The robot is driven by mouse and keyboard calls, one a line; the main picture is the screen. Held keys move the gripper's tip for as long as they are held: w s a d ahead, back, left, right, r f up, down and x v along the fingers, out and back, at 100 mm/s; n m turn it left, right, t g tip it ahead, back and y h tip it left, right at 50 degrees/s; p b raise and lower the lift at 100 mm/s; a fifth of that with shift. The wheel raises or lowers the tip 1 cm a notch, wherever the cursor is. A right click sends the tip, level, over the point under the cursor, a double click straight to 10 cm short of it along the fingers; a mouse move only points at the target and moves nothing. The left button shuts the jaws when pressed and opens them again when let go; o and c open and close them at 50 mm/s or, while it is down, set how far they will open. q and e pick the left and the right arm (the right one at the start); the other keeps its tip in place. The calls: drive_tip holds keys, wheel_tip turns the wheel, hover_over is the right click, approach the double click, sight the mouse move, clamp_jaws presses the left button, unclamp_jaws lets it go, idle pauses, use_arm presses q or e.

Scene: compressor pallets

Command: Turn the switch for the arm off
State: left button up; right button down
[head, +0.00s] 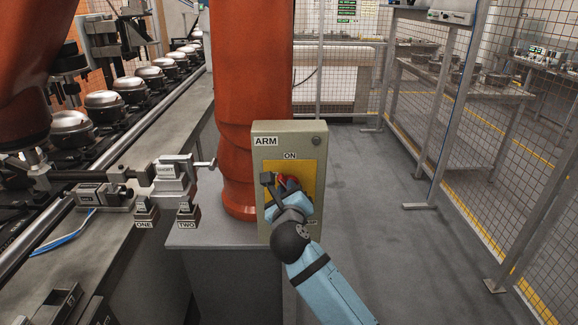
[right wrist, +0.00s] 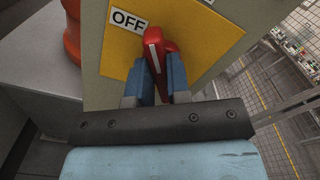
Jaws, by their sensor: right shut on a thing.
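The grey-green switch box (head: 298,135) labelled ARM stands upright in front of the orange column in the head view. Its yellow plate (head: 313,170) has an ON label (head: 290,156) above it. The red switch handle (head: 284,181) is mostly hidden there by my right gripper (head: 281,186). In the right wrist view, the red handle (right wrist: 157,48) with a white stripe sits between the blue fingers of my right gripper (right wrist: 157,82), which is shut on it. The stripe points up in that picture, just right of the OFF label (right wrist: 129,20). My left gripper is out of view.
An orange machine column (head: 245,70) rises directly behind the box. A conveyor with several silver compressors (head: 103,103) runs along the left. A clamp fixture (head: 172,173) sits left of the box. Mesh fencing (head: 530,180) stands at the right, with clear floor (head: 385,200) before it.

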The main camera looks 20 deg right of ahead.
use_arm(q)
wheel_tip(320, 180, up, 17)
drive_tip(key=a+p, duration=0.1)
drive_tip(key=p, duration=1.7)
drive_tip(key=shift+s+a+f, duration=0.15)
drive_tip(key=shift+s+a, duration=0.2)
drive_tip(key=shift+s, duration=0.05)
use_arm(e)
drive_tip(key=shift+a+f+n, duration=0.1)
drive_tip(key=shift+f+n, duration=0.1)
drive_tip(key=shift+n, duration=2.5)
drive_tip(key=shift+a+f+n, duration=0.1)
drive_tip(key=shift+f+n, duration=0.05)
drive_tip(key=shift+n, duration=2.55)
drive_tip(key=shift+w+d, duration=0.1)
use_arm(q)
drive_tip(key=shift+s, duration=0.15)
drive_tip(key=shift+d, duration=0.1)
use_arm(e)
drive_tip(key=c, duration=1.1)
unclamp_jaws()
drive_tip(key=shift+f, duration=0.1)
